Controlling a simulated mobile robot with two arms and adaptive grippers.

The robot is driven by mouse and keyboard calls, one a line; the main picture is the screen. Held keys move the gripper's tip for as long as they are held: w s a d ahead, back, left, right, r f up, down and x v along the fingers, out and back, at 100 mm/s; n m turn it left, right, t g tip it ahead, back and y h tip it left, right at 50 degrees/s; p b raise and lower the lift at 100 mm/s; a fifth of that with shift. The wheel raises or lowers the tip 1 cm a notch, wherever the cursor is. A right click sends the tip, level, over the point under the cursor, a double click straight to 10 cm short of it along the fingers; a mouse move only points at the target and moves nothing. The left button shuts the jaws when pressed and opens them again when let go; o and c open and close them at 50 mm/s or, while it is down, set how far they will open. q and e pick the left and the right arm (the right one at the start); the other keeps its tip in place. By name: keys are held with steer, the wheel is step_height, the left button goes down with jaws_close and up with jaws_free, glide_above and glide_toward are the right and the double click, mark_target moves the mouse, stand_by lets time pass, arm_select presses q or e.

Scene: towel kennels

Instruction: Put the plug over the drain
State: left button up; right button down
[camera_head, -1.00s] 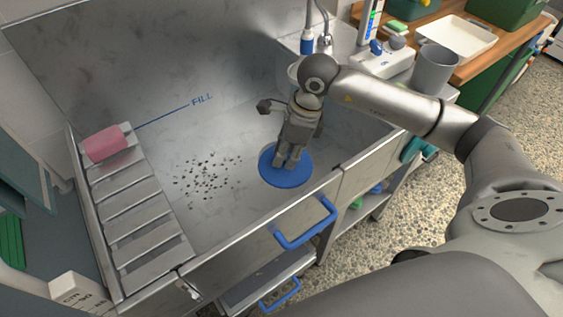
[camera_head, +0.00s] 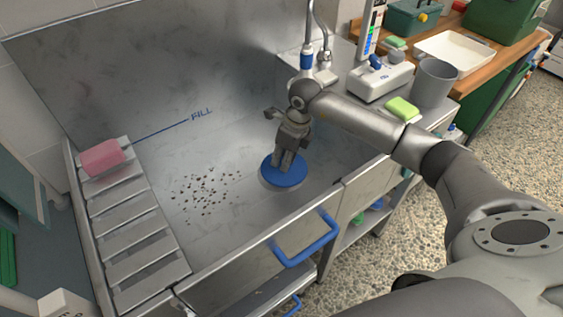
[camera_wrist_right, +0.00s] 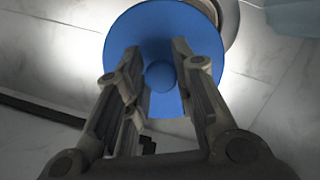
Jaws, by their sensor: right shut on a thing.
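The plug is a flat blue disc with a small round knob (camera_head: 294,179). My right gripper (camera_head: 284,167) points down over it in the tub. In the right wrist view the gripper's fingers (camera_wrist_right: 162,80) stand on both sides of the plug's knob (camera_wrist_right: 160,76), shut on it. A grey metal ring, seemingly the drain's rim (camera_wrist_right: 230,18), shows past the disc's upper right edge there. The plug covers much of it, and they are not centred on each other. I cannot tell whether the plug touches the tub floor. My left gripper is not in view.
Dark crumbs (camera_head: 203,194) lie on the tub floor left of the plug. A slatted rack (camera_head: 132,227) with a pink sponge (camera_head: 102,157) lines the left side. A blue handle (camera_head: 308,244) is on the front wall. A green sponge (camera_head: 403,108) and grey cup (camera_head: 433,83) stand right.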

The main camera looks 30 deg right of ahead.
steer(key=w+f, duration=0.2)
steer(key=w+d+f, duration=0.1)
steer(key=f, duration=0.1)
steer(key=w+d+f, duration=0.1)
steer(key=w+f, duration=0.1)
steer(key=shift+w+f, duration=0.2)
steer(key=shift+w, duration=0.1)
steer(key=shift+s+d+x, duration=0.1)
steer(key=shift+x, duration=0.65)
steer(key=shift+s+d+x, duration=0.1)
steer(key=shift+s+x, duration=0.05)
steer(key=shift+x, duration=0.55)
steer(key=shift+f, duration=0.1)
steer(key=shift+f, duration=0.15)
steer(key=c, duration=1.2)
jaws_free()
steer(key=v, duration=1.2)
steer(key=shift+r, duration=0.2)
